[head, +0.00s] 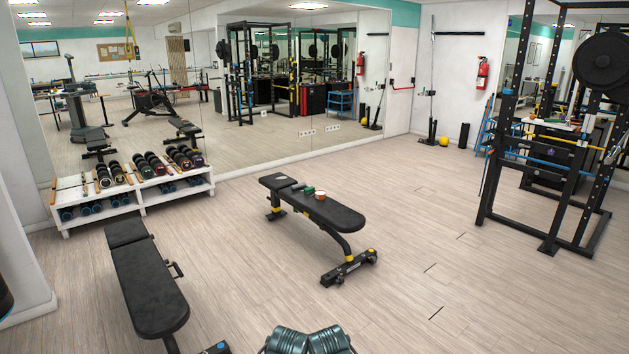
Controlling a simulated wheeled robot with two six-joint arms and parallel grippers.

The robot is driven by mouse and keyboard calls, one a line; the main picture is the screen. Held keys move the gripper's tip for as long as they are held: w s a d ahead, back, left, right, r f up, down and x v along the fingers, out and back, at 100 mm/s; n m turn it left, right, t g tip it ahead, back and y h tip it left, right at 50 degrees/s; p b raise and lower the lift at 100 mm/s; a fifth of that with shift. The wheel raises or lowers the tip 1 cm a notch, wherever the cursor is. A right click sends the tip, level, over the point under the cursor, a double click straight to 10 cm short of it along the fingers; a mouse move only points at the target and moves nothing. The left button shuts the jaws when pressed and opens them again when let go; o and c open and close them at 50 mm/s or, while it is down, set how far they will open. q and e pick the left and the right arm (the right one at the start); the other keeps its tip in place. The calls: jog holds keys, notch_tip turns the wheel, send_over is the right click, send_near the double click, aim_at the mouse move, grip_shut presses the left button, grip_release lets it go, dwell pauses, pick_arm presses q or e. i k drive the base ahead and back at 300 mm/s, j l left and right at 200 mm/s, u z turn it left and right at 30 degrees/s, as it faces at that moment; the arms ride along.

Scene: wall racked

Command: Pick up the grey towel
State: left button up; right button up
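I cannot make out a grey towel for certain. A black padded bench (335,215) stands in the middle of the floor. On it lie a small dark green item (309,190) and a small orange-and-white item (320,196), close together. A flat dark patch (291,187) beside them could be cloth or part of the pad; I cannot tell which. Neither of my grippers is in view.
A second black bench (148,285) stands at front left. A white rack (135,204) with several dumbbells stands by the mirror wall. Teal-grey dumbbells (305,341) are at the bottom edge. A power rack (550,150) stands right. The floor between middle bench and power rack is clear.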

aim_at(299, 186)
jog(key=i+z, duration=0.1)
jog(key=i, duration=2.3)
jog(key=i+u, duration=0.1)
jog(key=i, duration=0.55)
jog(key=i+l+u, duration=0.1)
jog(key=i, duration=0.5)
jog(key=i+l+u, duration=0.15)
jog(key=i, duration=0.45)
jog(key=i+z, duration=0.1)
jog(key=z, duration=0.55)
jog(key=i+j+z, duration=0.15)
jog(key=z, duration=0.15)
jog(key=i+j+z, duration=0.1)
jog(key=j+z, duration=0.5)
jog(key=i+j+z, duration=0.1)
jog(key=j+z, duration=0.3)
jog(key=j, duration=3.05)
